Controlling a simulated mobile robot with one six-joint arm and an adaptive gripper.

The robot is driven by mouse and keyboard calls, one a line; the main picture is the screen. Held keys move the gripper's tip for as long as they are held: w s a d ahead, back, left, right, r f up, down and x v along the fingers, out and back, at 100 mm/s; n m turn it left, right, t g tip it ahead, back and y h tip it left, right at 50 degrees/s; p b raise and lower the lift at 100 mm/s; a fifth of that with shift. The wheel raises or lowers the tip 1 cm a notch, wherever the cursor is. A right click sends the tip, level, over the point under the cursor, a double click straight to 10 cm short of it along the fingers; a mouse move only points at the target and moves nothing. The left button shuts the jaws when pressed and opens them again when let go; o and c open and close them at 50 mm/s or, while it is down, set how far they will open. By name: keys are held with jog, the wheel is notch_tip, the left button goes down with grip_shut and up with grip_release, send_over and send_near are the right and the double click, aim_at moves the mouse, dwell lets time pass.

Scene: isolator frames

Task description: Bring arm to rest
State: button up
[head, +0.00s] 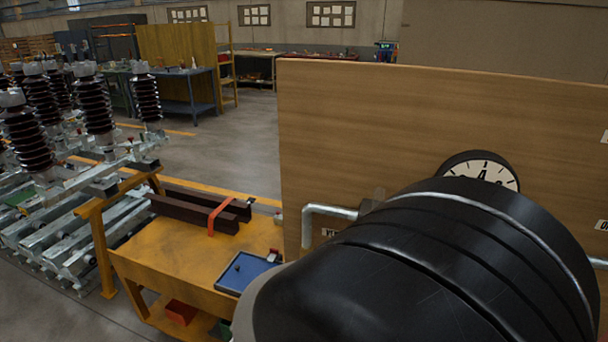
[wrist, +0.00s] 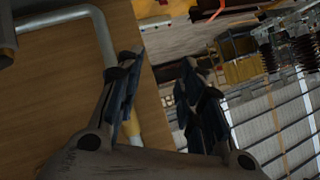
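My gripper (wrist: 158,75) shows in the wrist view with its two dark fingers spread apart. The gap between the fingertips looks empty, with the edge of a wooden panel (wrist: 150,60) and the floor behind it. A yellow piece (wrist: 133,122) shows low beside the left finger; I cannot tell what it is or whether it touches. My arm's large black link (head: 430,270) fills the lower right of the head view. The gripper itself is out of sight there.
The upright wooden panel (head: 350,130) carries a round gauge (head: 482,170) and a grey pipe (head: 328,210), close behind my arm. A yellow bench (head: 165,255) holds brown beams (head: 190,208) and a blue tray (head: 245,272). Ribbed insulators (head: 95,105) stand left. Open floor (head: 250,150) lies beyond.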

jog(key=s+d+r+n+g+y, duration=0.35)
jog(key=s+d+r, duration=0.25)
jog(key=r, duration=0.3)
jog(key=s+d+r+n+g+h, duration=0.1)
jog(key=s+d+n+g+h, duration=0.1)
jog(key=s+d, duration=1.4)
jog(key=shift+s+r+n+g+h, duration=0.3)
jog(key=shift+s+n+g+h, duration=0.1)
jog(key=shift+g+h, duration=0.45)
